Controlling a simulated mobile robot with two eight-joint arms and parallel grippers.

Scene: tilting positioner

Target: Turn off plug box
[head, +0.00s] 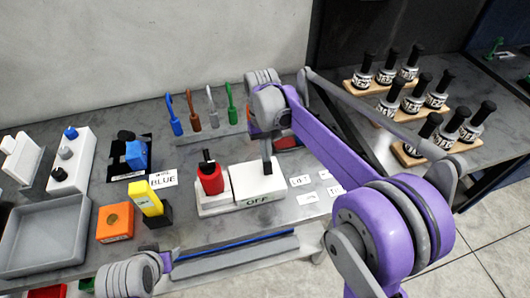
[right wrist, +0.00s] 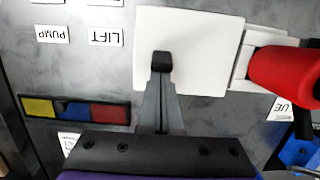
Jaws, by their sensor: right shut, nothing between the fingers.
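The plug box (head: 245,190) is a white box on the grey bench, with a label reading OFF on its front. In the right wrist view the white box (right wrist: 205,45) fills the upper middle. My right gripper (head: 267,170) is shut and empty, its dark fingertips pointing down over the top of the box. In the right wrist view the gripper (right wrist: 161,62) overlaps the box top; I cannot tell whether it touches. A red piece with a black top (head: 210,179) stands at the left end of the box. My left gripper's fingers do not show.
Small labels including LIFT (head: 300,181) lie right of the box. A blue block (head: 136,154), yellow piece (head: 150,200), orange block (head: 115,222) and grey tray (head: 45,240) are left. Coloured tools (head: 192,110) stand behind. Bottles (head: 388,100) stand on wooden racks at the right.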

